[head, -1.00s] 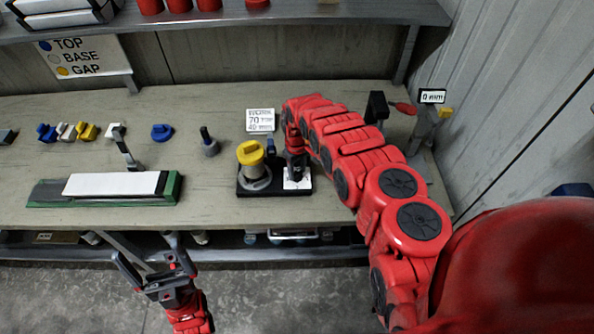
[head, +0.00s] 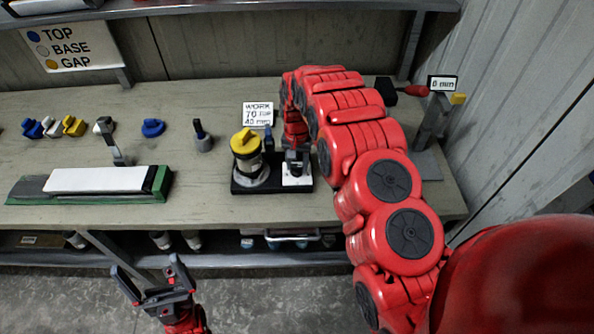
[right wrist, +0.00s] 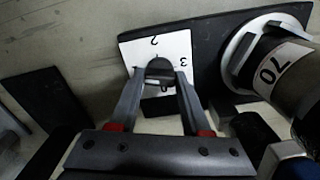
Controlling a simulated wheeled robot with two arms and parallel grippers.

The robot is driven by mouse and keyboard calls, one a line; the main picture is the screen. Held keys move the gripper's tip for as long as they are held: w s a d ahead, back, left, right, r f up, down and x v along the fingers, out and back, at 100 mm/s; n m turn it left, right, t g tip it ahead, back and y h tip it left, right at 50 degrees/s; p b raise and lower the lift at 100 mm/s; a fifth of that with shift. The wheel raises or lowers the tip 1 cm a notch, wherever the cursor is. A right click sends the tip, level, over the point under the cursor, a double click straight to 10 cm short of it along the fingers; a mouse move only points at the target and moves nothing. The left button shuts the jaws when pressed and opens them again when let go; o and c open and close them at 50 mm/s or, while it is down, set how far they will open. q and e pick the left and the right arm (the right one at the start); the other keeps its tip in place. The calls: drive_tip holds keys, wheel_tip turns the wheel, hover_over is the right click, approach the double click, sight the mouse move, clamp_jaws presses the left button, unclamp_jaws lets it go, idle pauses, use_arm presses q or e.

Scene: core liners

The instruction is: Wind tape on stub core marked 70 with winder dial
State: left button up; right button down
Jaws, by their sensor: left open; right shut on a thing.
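The stub core marked 70 (right wrist: 280,75) shows its label in the right wrist view. In the head view it stands upright on the winder's black base (head: 242,188), under a yellow top (head: 244,142). The winder dial has a white numbered plate (head: 298,181) to the right of the core. In the right wrist view, my right gripper (right wrist: 160,78) is shut on the dark dial knob (right wrist: 159,70) over the plate (right wrist: 142,50). In the head view my right gripper (head: 297,155) is partly hidden by my arm. My left gripper (head: 155,285) is open and empty, in front of the bench.
A work sign (head: 257,114) reading 70 stands behind the winder. A long white strip on a green-ended block (head: 160,184) lies at left. Blue, white and yellow pieces (head: 50,127) sit behind it. A stand with an mm readout (head: 442,83) is at right.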

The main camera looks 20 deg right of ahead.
drive_tip(key=shift+f+m+b, duration=0.2)
drive_tip(key=shift+m+b, duration=0.35)
drive_tip(key=shift+m, duration=0.45)
drive_tip(key=m, duration=0.2)
drive_tip(key=shift+r+m+b, duration=0.15)
drive_tip(key=shift+m+b, duration=0.15)
drive_tip(key=shift+b, duration=0.05)
drive_tip(key=m, duration=0.5)
drive_tip(key=shift+m, duration=2.5)
drive_tip(key=shift+c, duration=1.8)
unclamp_jaws()
drive_tip(key=shift+r, duration=0.1)
